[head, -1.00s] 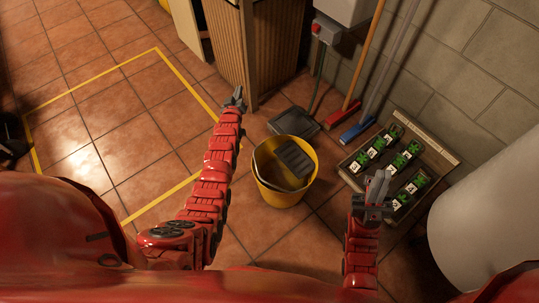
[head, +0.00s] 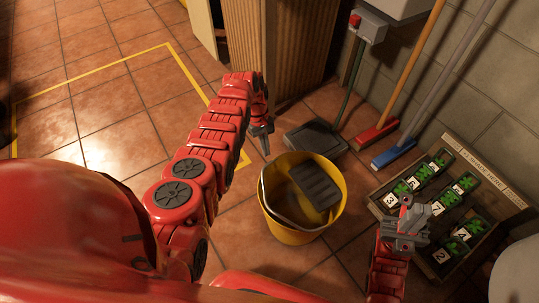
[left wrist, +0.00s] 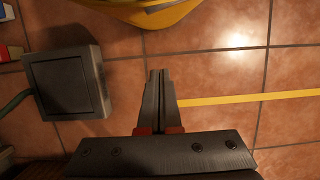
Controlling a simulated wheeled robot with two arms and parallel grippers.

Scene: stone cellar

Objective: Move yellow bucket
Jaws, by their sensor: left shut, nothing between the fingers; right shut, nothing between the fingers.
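The yellow bucket (head: 287,236) stands upright on the tiled floor between my two arms in the head view. A dark ribbed wringer (head: 315,186) sits in its top. Part of its yellow wall shows at the top edge of the left wrist view (left wrist: 165,14). My left gripper (head: 265,148) is shut and empty, just beyond and to the left of the bucket, apart from it. Its closed fingers also show in the left wrist view (left wrist: 159,78). My right gripper (head: 407,208) is shut and empty, to the right of the bucket and in front of the crate.
A red broom (head: 377,132) and a blue broom (head: 393,153) lean on the wall. A wooden crate (head: 490,170) with numbered green items lies right. A yellow floor line (head: 95,74) marks free floor at left.

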